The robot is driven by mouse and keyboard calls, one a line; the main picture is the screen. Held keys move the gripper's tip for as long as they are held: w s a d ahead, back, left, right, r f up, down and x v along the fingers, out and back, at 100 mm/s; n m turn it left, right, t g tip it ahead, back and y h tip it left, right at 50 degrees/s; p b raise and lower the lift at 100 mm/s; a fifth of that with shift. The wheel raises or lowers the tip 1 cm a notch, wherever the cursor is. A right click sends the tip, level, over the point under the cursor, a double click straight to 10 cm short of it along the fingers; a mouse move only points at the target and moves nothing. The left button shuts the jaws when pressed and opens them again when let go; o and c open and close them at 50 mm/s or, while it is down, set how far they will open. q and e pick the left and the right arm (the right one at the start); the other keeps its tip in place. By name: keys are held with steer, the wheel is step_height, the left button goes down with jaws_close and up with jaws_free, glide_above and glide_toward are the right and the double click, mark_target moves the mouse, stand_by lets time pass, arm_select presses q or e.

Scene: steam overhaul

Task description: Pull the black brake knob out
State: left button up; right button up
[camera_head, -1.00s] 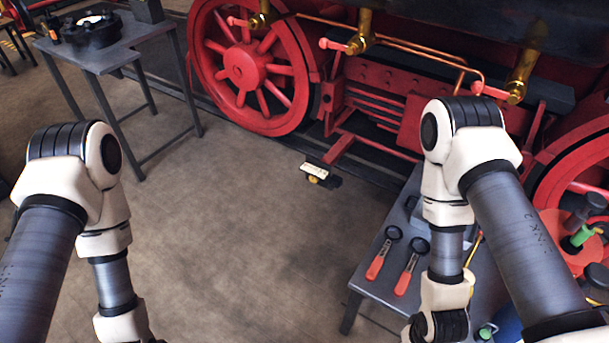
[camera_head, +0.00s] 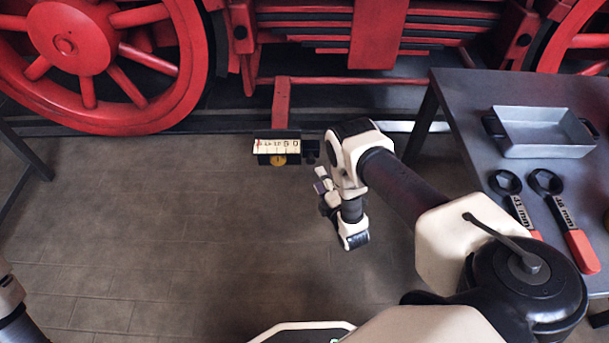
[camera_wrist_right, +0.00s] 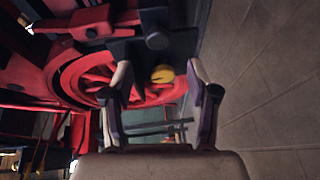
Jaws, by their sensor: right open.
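A small dark unit with a cream label plate (camera_head: 277,147) and a yellow round part (camera_head: 278,160) sits low in front of the locomotive. A black knob-like part (camera_head: 311,152) is at its right end; I take it as the brake knob. My right gripper (camera_head: 319,180) is just below and right of it, apart from it. In the right wrist view the gripper (camera_wrist_right: 160,70) is open and empty. A black round part (camera_wrist_right: 157,39), likely the knob, is beyond the fingertips, with the yellow part (camera_wrist_right: 162,74) seen between the fingers. My left gripper is out of view.
A red wheel (camera_head: 70,45) and red frame stand behind. A grey table (camera_head: 455,90) at right holds a metal tray (camera_head: 543,151) and two orange-handled wrenches (camera_head: 567,235). The tiled floor at left and centre is free.

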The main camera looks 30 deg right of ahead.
mark_target(311, 162)
steer(key=shift+n+t, duration=0.4)
steer(key=shift+n, duration=0.1)
steer(key=w+b, duration=0.1)
steer(key=w, duration=0.2)
steer(key=w+d+b, duration=0.1)
steer(key=w, duration=0.1)
steer(key=w+d+b, duration=0.1)
steer(key=w, duration=0.2)
steer(key=shift+w+f+b, duration=0.3)
steer(key=shift+w+b, duration=0.05)
jaws_close()
steer(key=shift+s+a+r+p, duration=0.1)
steer(key=shift+s+a+p, duration=0.1)
steer(key=shift+p, duration=0.1)
steer(key=shift+s+a+p, duration=0.25)
steer(key=shift+s+a, duration=0.05)
steer(key=shift+s, duration=0.2)
steer(key=shift+s+a+p, duration=0.25)
steer(key=shift+s, duration=0.2)
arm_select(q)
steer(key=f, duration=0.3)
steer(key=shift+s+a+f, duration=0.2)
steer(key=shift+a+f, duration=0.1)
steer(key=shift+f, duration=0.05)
